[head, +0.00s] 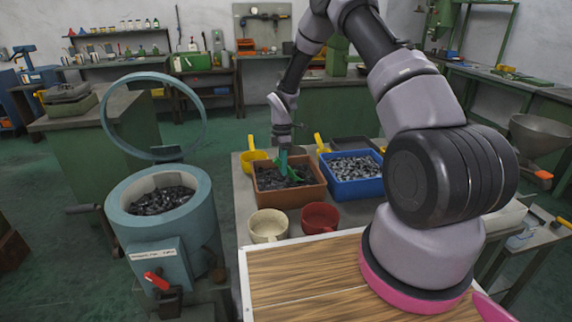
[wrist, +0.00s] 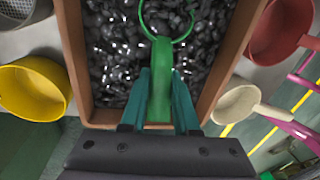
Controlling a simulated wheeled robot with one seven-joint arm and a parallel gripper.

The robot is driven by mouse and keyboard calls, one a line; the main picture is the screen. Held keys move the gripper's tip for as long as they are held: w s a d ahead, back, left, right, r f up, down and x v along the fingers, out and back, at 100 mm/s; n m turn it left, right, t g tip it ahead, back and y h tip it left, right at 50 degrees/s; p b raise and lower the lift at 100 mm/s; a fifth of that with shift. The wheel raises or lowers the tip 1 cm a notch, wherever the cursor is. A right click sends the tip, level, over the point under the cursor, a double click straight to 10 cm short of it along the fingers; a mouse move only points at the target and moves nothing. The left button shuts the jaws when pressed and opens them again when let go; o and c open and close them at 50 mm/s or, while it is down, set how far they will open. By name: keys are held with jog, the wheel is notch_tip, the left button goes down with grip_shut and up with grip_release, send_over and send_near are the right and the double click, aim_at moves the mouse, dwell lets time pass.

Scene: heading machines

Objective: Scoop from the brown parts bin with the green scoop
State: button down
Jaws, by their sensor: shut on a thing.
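The brown parts bin (head: 318,192) stands on the grey table and is filled with dark metal parts (head: 272,179). My gripper (head: 283,152) points down over this bin. It is shut on the green scoop (head: 287,168). In the wrist view the scoop's handle (wrist: 160,85) lies between the two fingers of my gripper (wrist: 160,88). The scoop's round green rim (wrist: 146,32) is over the dark parts (wrist: 115,50) inside the brown bin (wrist: 232,70). I cannot tell how deep the scoop sits or whether it holds parts.
A blue bin (head: 368,188) of lighter parts stands right of the brown bin. A cream cup (head: 268,226) and a red cup (head: 320,217) stand in front. A blue-grey drum (head: 190,225) with an open lid stands left of the table.

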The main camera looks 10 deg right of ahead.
jog(key=shift+w+a+r+h, duration=0.1)
jog(key=shift+a+r+h, duration=0.1)
jog(key=shift+r+h, duration=0.1)
jog(key=shift+a+r+h, duration=0.35)
jog(key=shift+r, duration=1.4)
jog(key=shift+a+r+h, duration=0.3)
jog(key=shift+r, duration=1.4)
jog(key=shift+a+r+h, duration=0.35)
jog(key=shift+r, duration=1.4)
